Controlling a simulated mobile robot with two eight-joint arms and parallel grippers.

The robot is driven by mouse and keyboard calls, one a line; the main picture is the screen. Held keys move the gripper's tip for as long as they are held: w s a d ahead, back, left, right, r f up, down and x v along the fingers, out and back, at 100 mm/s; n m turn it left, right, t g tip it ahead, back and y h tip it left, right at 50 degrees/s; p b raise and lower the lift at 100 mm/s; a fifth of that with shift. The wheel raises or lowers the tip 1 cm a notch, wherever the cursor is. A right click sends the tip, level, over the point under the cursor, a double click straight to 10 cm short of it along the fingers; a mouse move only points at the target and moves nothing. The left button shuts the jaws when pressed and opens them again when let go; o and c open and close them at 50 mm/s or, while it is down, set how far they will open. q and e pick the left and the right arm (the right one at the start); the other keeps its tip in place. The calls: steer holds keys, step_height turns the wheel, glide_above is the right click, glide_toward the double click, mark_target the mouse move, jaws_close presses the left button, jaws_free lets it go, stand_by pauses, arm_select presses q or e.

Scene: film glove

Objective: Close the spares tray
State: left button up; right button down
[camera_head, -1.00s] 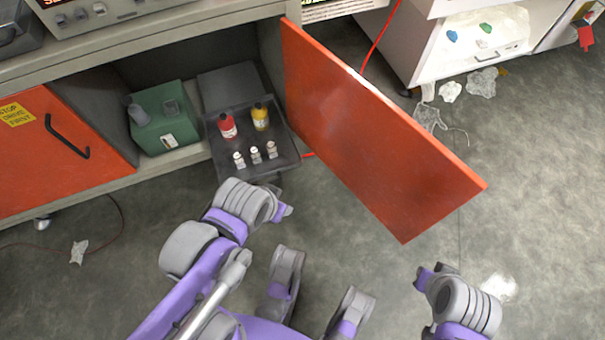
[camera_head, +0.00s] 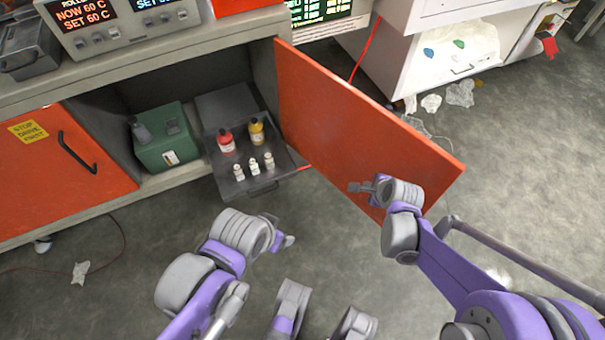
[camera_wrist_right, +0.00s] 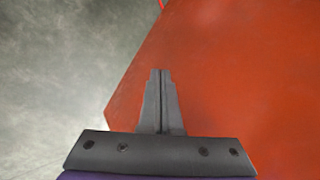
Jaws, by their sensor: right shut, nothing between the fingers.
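The spares tray (camera_head: 284,164) appears to be the dark, shallow tray pulled out of the open cabinet bay, in the head view. It holds a red bottle (camera_head: 226,142), a yellow bottle (camera_head: 257,133) and three small white vials (camera_head: 254,166). The orange door (camera_head: 350,115) stands swung open to the right of the tray. My right gripper (camera_head: 355,187) is shut and empty, in front of the door's lower part and right of the tray. In the right wrist view its closed fingers (camera_wrist_right: 161,75) show against the orange panel. My left gripper (camera_head: 287,241) is below the tray; its fingers are unclear.
A green box (camera_head: 165,140) stands in the bay left of the tray. A closed orange door (camera_head: 50,170) with a black handle is at the left. A red cable (camera_head: 366,50) hangs behind the open door.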

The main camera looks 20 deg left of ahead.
steer(key=w+a+f+m+y, duration=0.25)
steer(key=a+f+m, duration=0.35)
steer(key=a+f, duration=0.45)
steer(key=m+b, duration=0.1)
steer(key=m, duration=0.4)
glide_toward(296, 172)
step_height(296, 172, down, 4)
steer(key=shift+w+a+f+b, duration=0.2)
steer(key=shift+w+a, duration=0.25)
steer(key=shift+a, duration=0.05)
steer(key=shift+w+a+f+b, duration=0.2)
steer(key=shift+w+a, duration=0.2)
steer(key=shift+a, duration=0.15)
steer(key=shift+w+a+r+n, duration=0.1)
steer(key=shift+w+a+n, duration=0.25)
steer(key=shift+a, duration=0.1)
